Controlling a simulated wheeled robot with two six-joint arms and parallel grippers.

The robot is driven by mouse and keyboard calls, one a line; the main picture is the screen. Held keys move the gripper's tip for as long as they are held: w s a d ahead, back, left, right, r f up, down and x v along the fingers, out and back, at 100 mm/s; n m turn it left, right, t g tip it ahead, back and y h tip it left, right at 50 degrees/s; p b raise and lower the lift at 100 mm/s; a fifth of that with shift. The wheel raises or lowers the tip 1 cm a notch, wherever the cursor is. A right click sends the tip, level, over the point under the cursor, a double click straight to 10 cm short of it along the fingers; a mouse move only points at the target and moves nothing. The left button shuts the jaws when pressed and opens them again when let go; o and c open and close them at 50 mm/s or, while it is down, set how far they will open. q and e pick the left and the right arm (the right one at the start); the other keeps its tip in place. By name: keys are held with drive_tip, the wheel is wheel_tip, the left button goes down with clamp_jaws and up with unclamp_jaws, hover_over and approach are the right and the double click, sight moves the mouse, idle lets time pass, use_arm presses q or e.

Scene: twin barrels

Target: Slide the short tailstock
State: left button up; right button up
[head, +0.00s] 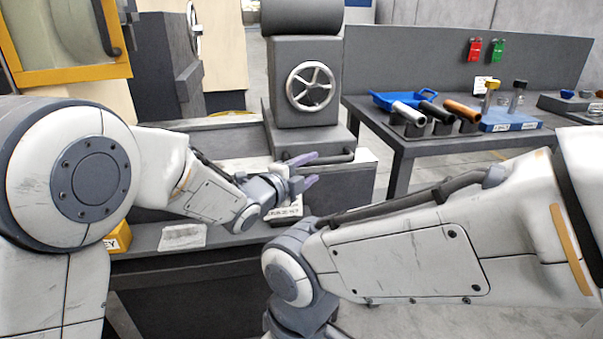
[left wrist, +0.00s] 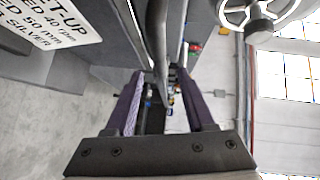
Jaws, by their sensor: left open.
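The tailstock (head: 305,55) is a dark grey block with a spoked silver handwheel (head: 310,86), standing on the machine bed in the middle of the head view. A dark bar handle (head: 338,157) runs along the front of its base. My left gripper (head: 310,168), with purple fingers, is open just in front of the base, by the left end of the bar. In the left wrist view, the bar (left wrist: 158,40) runs between the open fingers (left wrist: 162,75); contact cannot be told. The handwheel shows at the top right there. My right gripper is out of the picture; only my right arm shows.
A grey table (head: 400,150) at the right holds a blue tray (head: 395,98), several cylinders and a blue block (head: 510,122). A white sign (left wrist: 50,20) shows in the left wrist view. My right forearm crosses the head view's lower right.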

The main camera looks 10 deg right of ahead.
use_arm(q)
drive_tip(key=v, duration=0.4)
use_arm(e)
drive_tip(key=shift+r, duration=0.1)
